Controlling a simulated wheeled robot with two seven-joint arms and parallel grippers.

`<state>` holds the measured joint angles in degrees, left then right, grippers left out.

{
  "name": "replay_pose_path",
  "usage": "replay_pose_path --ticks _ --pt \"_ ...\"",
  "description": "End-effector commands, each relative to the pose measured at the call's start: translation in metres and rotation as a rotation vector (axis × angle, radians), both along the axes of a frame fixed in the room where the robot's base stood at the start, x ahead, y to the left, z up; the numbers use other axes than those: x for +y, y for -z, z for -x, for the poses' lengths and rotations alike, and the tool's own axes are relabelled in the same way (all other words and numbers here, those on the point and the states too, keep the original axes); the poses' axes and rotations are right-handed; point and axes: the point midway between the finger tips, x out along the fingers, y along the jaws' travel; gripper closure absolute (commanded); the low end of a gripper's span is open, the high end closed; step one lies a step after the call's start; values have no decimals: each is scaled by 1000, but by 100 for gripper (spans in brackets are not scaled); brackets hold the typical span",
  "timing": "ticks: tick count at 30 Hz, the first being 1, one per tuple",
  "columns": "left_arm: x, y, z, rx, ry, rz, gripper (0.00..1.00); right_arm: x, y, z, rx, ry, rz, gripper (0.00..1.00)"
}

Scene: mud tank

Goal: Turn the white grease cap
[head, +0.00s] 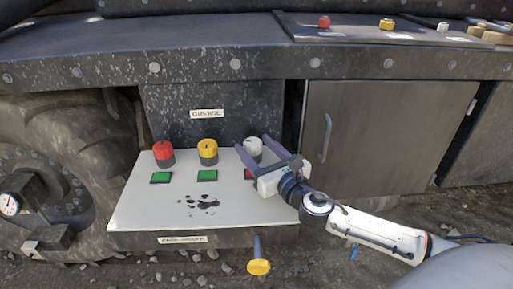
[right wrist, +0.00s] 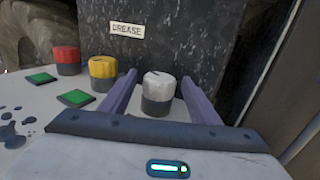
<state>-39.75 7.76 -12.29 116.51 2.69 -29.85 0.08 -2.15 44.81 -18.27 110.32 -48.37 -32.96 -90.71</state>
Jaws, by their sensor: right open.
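The white grease cap (head: 252,147) sits on a dark base at the right end of the white panel, below the GREASE label. In the right wrist view the white cap (right wrist: 158,86) stands upright between the fingers. My right gripper (head: 258,146) is open, with one purple finger on each side of the cap. In the right wrist view, gaps show between the cap and both fingers of the gripper (right wrist: 160,92). My left gripper is not in view.
A yellow cap (head: 208,151) and a red cap (head: 163,152) stand left of the white one. Green buttons (head: 207,176) and a partly hidden red button (head: 248,174) lie in front. A dark wall (right wrist: 190,40) rises behind. A cabinet door (head: 365,140) is at right.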

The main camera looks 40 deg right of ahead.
Motion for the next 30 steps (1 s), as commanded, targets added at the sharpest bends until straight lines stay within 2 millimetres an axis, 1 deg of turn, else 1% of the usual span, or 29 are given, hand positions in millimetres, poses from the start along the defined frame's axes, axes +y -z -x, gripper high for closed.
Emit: replay_pose_path --ticks 5,12,17,22,26,30 --pt "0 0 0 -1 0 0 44 0 0 0 0 0 -1 44" --pt "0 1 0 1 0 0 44 0 0 0 0 0 -1 84" --pt "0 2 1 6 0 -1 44 1 0 0 0 5 -2 85" --pt "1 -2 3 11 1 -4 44 2 -2 0 0 41 -6 85" --pt "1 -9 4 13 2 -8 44 4 -3 0 0 106 -8 85" --pt "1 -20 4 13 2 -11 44 7 -4 -1 1 209 -10 85"
